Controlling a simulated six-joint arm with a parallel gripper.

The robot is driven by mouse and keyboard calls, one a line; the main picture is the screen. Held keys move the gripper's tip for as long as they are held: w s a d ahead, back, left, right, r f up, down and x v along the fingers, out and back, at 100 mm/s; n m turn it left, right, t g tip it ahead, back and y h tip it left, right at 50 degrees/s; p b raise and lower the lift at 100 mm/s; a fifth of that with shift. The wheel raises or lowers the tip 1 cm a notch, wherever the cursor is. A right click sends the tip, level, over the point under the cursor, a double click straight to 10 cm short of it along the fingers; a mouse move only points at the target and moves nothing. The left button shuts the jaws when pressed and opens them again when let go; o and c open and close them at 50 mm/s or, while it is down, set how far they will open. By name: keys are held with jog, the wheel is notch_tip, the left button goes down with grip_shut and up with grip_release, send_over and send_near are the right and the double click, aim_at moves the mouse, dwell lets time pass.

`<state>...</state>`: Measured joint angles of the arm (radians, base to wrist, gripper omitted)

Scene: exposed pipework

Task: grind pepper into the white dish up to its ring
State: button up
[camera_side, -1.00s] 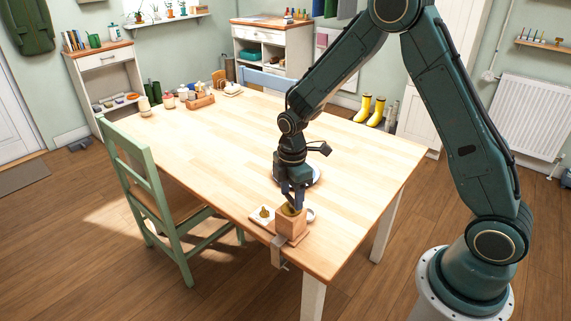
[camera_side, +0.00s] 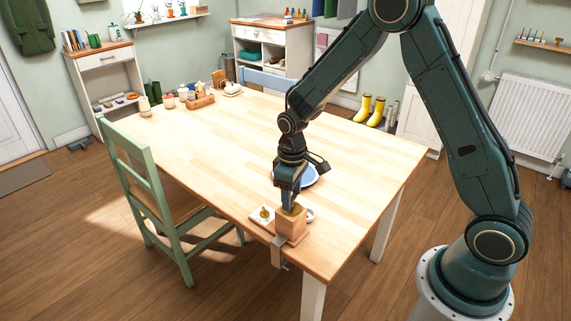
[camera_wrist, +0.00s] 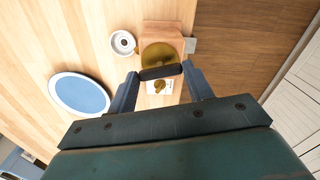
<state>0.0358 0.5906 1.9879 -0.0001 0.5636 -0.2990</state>
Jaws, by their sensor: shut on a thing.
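The pepper grinder is a wooden box (camera_side: 291,224) with a brass top (camera_wrist: 159,55), standing at the table's near corner. My gripper (camera_side: 290,202) is directly over it, pointing down. In the wrist view my gripper (camera_wrist: 160,76) is shut on a dark bar-shaped handle (camera_wrist: 160,73) at the edge of the brass top. The small white dish (camera_wrist: 122,42) stands beside the box, apart from my fingers. A ring shows inside it, but the pepper level is too small to tell. In the side view the dish (camera_side: 311,215) is partly hidden behind the box.
A metal clamp (camera_side: 277,253) sits at the table edge under the grinder. A white square piece with a brass knob (camera_side: 263,214) lies left of the box. A blue plate with a white rim (camera_wrist: 80,94) lies nearby. The table's middle is clear. A green chair (camera_side: 150,195) stands alongside.

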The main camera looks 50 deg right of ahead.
jog(key=m, duration=0.4)
jog(key=shift+m, duration=0.3)
jog(key=m, duration=0.3)
jog(key=shift+m, duration=0.4)
jog(key=m, duration=0.8)
jog(key=shift+m, duration=0.3)
jog(key=o, duration=1)
jog(key=shift+r, duration=0.15)
